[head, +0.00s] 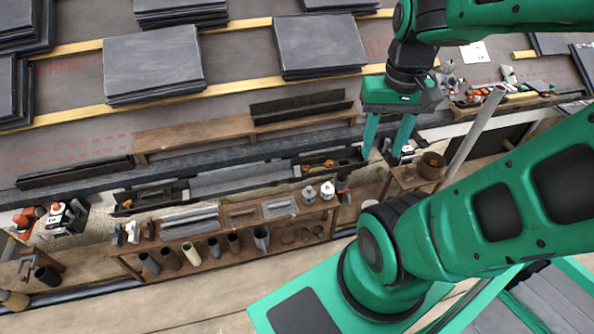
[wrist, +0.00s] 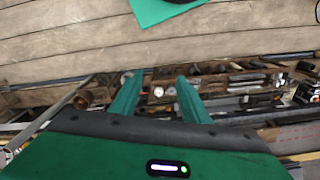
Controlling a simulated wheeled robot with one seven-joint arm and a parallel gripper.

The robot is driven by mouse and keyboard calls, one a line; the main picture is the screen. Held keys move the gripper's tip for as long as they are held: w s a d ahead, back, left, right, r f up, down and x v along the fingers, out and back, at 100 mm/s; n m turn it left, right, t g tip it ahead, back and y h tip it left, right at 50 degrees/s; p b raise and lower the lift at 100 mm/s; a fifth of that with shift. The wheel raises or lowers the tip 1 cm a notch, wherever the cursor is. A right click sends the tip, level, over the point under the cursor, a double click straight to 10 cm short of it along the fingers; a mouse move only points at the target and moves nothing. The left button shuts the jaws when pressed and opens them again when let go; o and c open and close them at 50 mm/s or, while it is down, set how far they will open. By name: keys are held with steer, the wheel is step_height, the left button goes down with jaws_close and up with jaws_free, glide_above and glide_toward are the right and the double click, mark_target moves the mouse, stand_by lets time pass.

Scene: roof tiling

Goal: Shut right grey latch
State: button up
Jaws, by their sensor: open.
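My gripper (head: 386,148) is open and empty, its two green fingers pointing down near the right end of the workbench. It also shows in the wrist view (wrist: 158,86), with the fingers apart and nothing between them but the bench farther off. A dark open toolbox (head: 343,167) with orange things in it lies just left of the fingers in the head view. A second dark box (head: 128,203) is at the left end of the same row. I cannot make out a grey latch for certain in either view; it is too small or hidden.
A wooden workbench (head: 196,262) holds tins, trays and several pots on its lower shelf. A small wooden stand (head: 410,183) with a brown pot is right of the fingers, near a slanted grey pole (head: 474,132). Slate stacks (head: 152,62) lie on the roof behind.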

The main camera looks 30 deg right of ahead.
steer(key=w+d+f+n+t+h, duration=0.1)
steer(key=w+d+f+t, duration=0.15)
steer(key=w+f, duration=0.65)
steer(key=w+d+f+n+t+h, duration=0.1)
steer(key=w+d+f, duration=0.3)
steer(key=w, duration=0.9)
steer(key=w+d+f+n+t+h, duration=0.1)
steer(key=w+d+f+t, duration=0.1)
steer(key=w+f, duration=0.75)
steer(key=w+f+t, duration=0.2)
steer(key=w+f, duration=0.4)
steer(key=t, duration=0.3)
glide_toward(297, 167)
step_height(297, 167, up, 5)
steer(key=s+f, duration=0.1)
steer(key=f, duration=0.1)
steer(key=s+f+t, duration=0.1)
steer(key=f, duration=0.1)
steer(key=s+f+t, duration=0.1)
steer(key=f, duration=0.1)
steer(key=shift+a, duration=0.4)
steer(key=x, duration=1)
steer(key=shift+w+d, duration=0.25)
steer(key=shift+w, duration=0.1)
steer(key=shift+c, duration=0.7)
steer(key=c, duration=0.9)
